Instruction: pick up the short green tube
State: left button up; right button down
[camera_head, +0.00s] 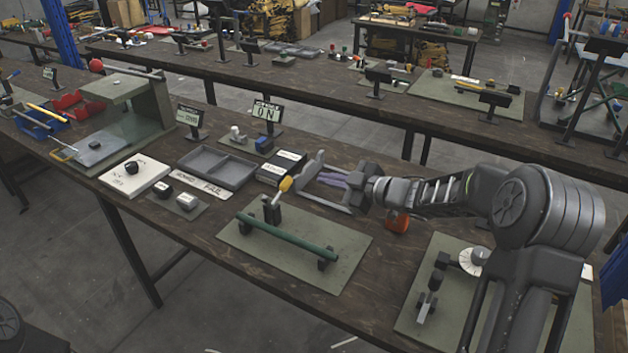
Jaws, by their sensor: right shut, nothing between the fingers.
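A green tube (288,238) lies slantwise across two dark supports on a grey-green mat (252,250) on the near bench. It is the only green tube I can make out clearly on this bench, and it looks fairly long. My right gripper (324,180) reaches in from the right. It is shut and empty, above the bench, behind the tube in the picture and apart from it. My left gripper is not in view.
A yellow-handled clamp (286,184) stands by the tube's back edge, close to my right gripper. An orange-red object (397,223) sits under my right arm. Another fixture mat (412,318) lies at right.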

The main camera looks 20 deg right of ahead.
aim_at(318, 250)
jog(key=k+j, duration=0.3)
jog(key=k, duration=0.15)
jog(key=k+j, duration=0.35)
jog(key=k, duration=0.1)
